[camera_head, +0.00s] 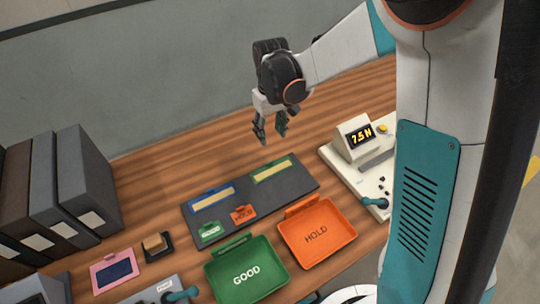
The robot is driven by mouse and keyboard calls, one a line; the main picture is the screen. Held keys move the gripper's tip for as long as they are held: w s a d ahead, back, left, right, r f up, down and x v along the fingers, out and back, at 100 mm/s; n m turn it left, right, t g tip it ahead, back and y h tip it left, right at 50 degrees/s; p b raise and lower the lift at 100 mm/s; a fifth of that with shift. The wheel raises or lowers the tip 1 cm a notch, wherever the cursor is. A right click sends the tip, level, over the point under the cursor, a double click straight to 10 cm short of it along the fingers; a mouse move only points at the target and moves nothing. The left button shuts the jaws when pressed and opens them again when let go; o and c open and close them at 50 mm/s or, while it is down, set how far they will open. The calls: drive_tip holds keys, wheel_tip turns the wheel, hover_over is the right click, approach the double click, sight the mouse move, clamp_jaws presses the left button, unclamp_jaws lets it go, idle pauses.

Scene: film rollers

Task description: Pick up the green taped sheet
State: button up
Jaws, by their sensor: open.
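The green taped sheet (272,171) is a tan strip with a green border. It lies flat on the right part of the dark grey mat (296,186). A similar blue-edged strip (211,197) lies to its left on the mat. My gripper (271,140) points down with its fingers apart and nothing between them. It is above and behind the green sheet, apart from it.
A green GOOD tray (270,277) and an orange HOLD tray (340,253) stand in front of the mat. Small GOOD (209,233) and HOLD (243,215) tags lie on it. A white device with a display (355,140) is right; binders (88,180) stand left.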

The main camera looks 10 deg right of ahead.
drive_tip(key=b, duration=0.3)
hover_over(269, 162)
wheel_tip(269, 162, down, 9)
drive_tip(key=shift+d+f, duration=0.1)
drive_tip(key=shift+f, duration=0.1)
drive_tip(key=f+b, duration=0.3)
drive_tip(key=f, duration=0.2)
drive_tip(key=shift+w+f, duration=0.1)
drive_tip(key=shift+w, duration=0.1)
drive_tip(key=c, duration=0.9)
